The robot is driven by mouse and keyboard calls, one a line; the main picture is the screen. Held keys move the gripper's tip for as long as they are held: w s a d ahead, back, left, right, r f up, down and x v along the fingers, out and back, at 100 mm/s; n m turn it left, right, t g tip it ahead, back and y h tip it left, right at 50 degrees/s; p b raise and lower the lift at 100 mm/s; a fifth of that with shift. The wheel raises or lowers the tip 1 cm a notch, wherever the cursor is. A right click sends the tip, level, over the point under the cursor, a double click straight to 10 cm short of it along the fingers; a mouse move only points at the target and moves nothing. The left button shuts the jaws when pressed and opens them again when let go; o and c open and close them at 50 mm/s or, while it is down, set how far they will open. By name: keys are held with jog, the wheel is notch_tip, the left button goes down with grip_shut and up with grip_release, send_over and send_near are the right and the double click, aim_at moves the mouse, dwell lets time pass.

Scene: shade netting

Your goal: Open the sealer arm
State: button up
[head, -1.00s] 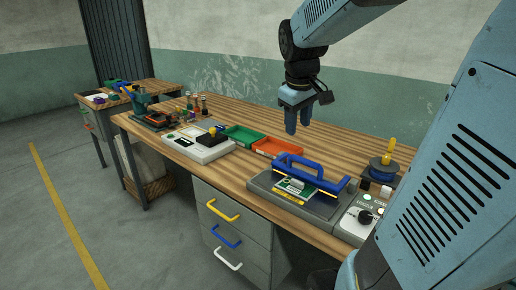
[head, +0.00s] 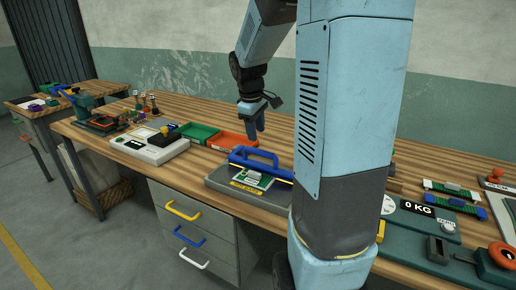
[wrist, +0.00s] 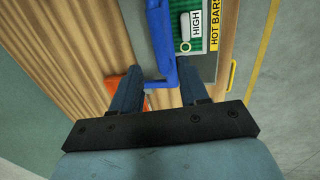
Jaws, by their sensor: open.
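The sealer (head: 225,183) is a grey bench unit labelled "hot bars", with a green and white packet (head: 252,180) on its front. Its blue sealer arm (head: 262,171) lies low across the unit, with a blue loop handle (head: 262,154). My gripper (head: 254,139) points down just above and behind the handle, open and empty. In the wrist view my gripper (wrist: 158,74) has one finger on each side of the blue handle (wrist: 162,45) as pictured. I cannot tell whether either finger touches it. My arm hides the sealer's right end in the head view.
An orange tray (head: 231,140) and a green tray (head: 197,131) lie left of the sealer. A white scale-like box (head: 150,146) stands further left. A green weighing unit (head: 420,225) reading "0 KG" is at the right. Drawers (head: 190,225) sit below the bench edge.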

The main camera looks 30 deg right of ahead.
aim_at(259, 151)
jog(key=f, duration=0.2)
jog(key=d+f, duration=0.1)
jog(key=f, duration=0.4)
jog(key=shift+w+d+f, duration=0.15)
jog(key=shift+w+f, duration=0.2)
jog(key=shift+w, duration=0.05)
grip_shut()
